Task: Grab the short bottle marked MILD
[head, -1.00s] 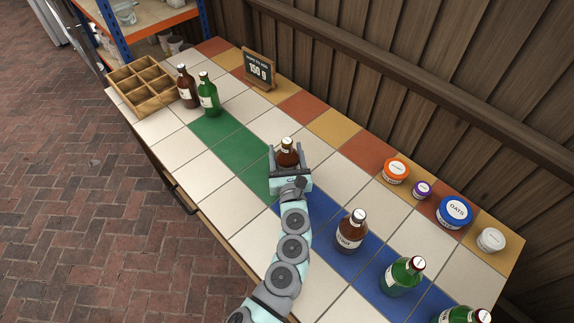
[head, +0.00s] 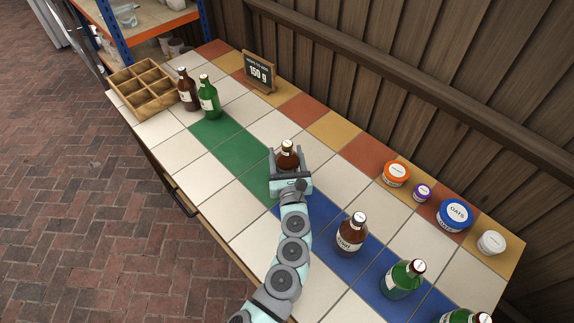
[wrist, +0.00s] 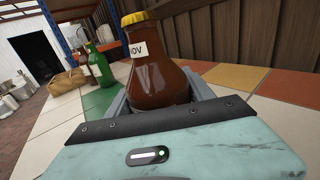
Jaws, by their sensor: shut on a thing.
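A short brown bottle (head: 287,160) with a yellow cap stands upright between the jaws of my gripper (head: 287,154), near the green and blue tiles. My gripper is shut on it. In the wrist view the bottle (wrist: 158,75) fills the middle, and a white tag on its neck shows letters like "OV". No MILD marking is readable on it; its lower part is hidden by the gripper. I cannot tell whether its base touches the tiles. Another short brown bottle (head: 351,236) stands on the blue tiles at right, its label ending in what looks like "OUT".
Green bottles (head: 402,281) (head: 464,317) stand at front right. A brown bottle (head: 187,92) and a green bottle (head: 208,98) stand by a wooden crate (head: 127,76). Lidded tubs (head: 454,216) line the back right; a sign (head: 260,73) stands behind. Tiles between are clear.

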